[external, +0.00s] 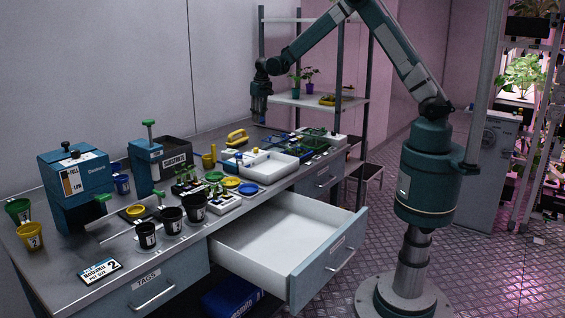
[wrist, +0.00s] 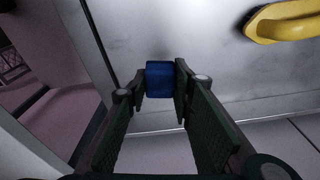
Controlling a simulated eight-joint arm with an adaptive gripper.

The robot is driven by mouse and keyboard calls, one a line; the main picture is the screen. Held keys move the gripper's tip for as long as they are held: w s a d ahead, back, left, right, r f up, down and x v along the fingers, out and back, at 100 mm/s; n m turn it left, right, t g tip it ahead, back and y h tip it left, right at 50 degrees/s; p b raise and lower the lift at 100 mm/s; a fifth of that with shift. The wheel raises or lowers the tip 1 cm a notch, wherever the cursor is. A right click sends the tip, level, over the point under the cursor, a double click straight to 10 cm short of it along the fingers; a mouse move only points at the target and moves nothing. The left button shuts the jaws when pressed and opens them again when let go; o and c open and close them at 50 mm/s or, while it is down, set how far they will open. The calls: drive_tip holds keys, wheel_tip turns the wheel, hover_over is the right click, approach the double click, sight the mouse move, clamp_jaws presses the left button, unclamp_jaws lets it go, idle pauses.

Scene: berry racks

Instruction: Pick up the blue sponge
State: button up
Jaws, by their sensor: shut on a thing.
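The blue sponge (wrist: 160,78) is a small dark blue block between the two fingertips of my gripper (wrist: 161,88) in the wrist view. Both fingers press on its sides, so my gripper is shut on it. In the external view my gripper (external: 261,112) points straight down over the far right part of the bench (external: 228,131). The sponge is too small there to make out clearly. I cannot tell exactly how far it is above the bench top.
A yellow-handled tool (external: 237,136) lies close by on the bench, left of my gripper. A white tray (external: 262,166) and several cups and pots crowd the bench. An open drawer (external: 335,262) juts out in front. A shelf rack (external: 341,108) stands behind.

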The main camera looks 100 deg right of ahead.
drive_tip(key=shift+r, duration=1.6)
